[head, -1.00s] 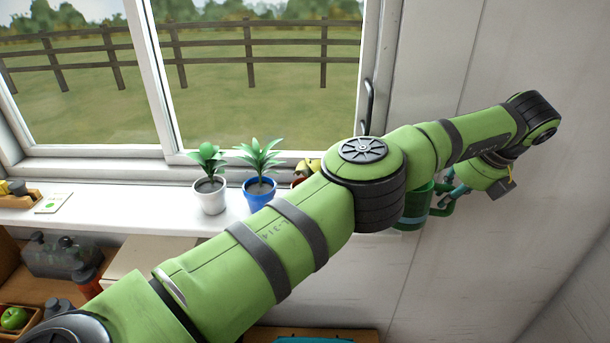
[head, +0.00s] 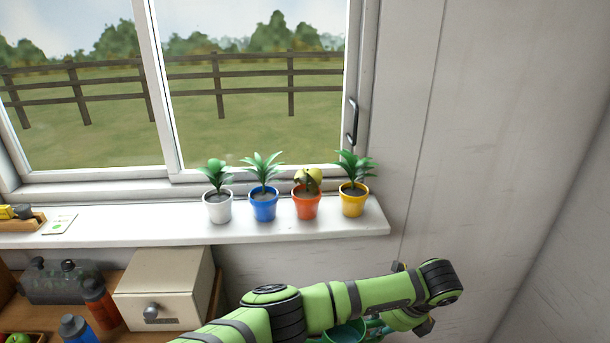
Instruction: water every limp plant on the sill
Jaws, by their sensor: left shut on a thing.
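Several potted plants stand in a row on the white sill (head: 120,233). The plants in the white pot (head: 218,209), the blue pot (head: 264,207) and the yellow pot (head: 353,203) have upright green leaves. My left gripper (head: 378,327) is shut on a green can (head: 345,334), below and in front of the sill. The can is partly cut off by the lower edge and partly hidden by my arm. My right gripper is out of view.
A cream box with a knob (head: 160,285) stands below the sill, beside dark and blue bottles (head: 75,328). A wooden tray (head: 25,221) and a card (head: 60,224) lie on the sill's left. The wall at right is clear.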

